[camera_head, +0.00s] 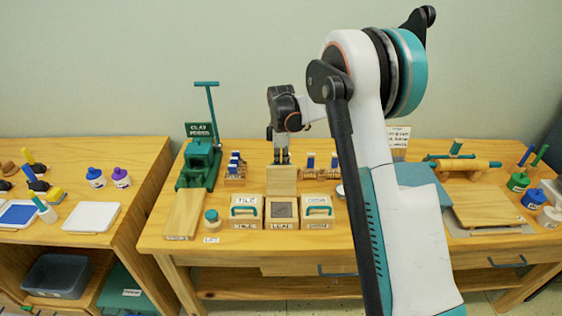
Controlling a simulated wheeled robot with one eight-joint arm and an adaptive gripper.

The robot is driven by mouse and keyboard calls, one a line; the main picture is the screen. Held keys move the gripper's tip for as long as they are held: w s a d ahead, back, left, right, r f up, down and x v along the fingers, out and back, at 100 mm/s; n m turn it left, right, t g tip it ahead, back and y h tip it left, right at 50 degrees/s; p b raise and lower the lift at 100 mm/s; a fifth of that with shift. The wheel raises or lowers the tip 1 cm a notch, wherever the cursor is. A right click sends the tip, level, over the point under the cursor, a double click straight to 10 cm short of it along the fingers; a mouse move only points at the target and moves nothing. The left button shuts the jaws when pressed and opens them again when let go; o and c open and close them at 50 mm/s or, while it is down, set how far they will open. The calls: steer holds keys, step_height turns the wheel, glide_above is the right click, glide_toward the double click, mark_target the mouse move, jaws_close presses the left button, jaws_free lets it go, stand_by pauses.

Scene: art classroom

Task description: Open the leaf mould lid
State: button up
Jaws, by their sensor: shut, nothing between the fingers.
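The leaf mould (282,225) is the middle of three wooden boxes on the right-hand table, with a label on its front that seems to read LEAF. A dark grey square shows on its top. Its pale wooden lid (282,184) stands upright at the back of the box, so the mould is open. My gripper (281,161) points down at the top edge of this lid, with its fingers together and nothing between them. I cannot tell whether the fingertips touch the lid or are just behind it. The lid's handle is not visible.
A tile mould (245,223) stands left and another mould (317,222) right, both lidded with teal handles. A green clay press (201,160), a small teal-topped jar (212,219) and tool blocks (235,172) stand nearby. My arm hides part of the table at right.

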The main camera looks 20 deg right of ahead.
steer(key=o, duration=0.4)
steer(key=shift+s+a+r, duration=0.1)
steer(key=shift+s+r, duration=0.05)
steer(key=shift+s, duration=0.1)
steer(key=shift+o, duration=0.2)
steer(key=shift+w, duration=0.2)
steer(key=w+d+r+p, duration=0.1)
steer(key=w+d+p, duration=0.2)
steer(key=w, duration=1.2)
steer(key=shift+d, duration=0.95)
steer(key=shift+r, duration=0.15)
stand_by(0.4)
step_height(320, 180, up, 12)
steer(key=shift+s+a, duration=0.15)
steer(key=shift+s, duration=0.2)
stand_by(0.3)
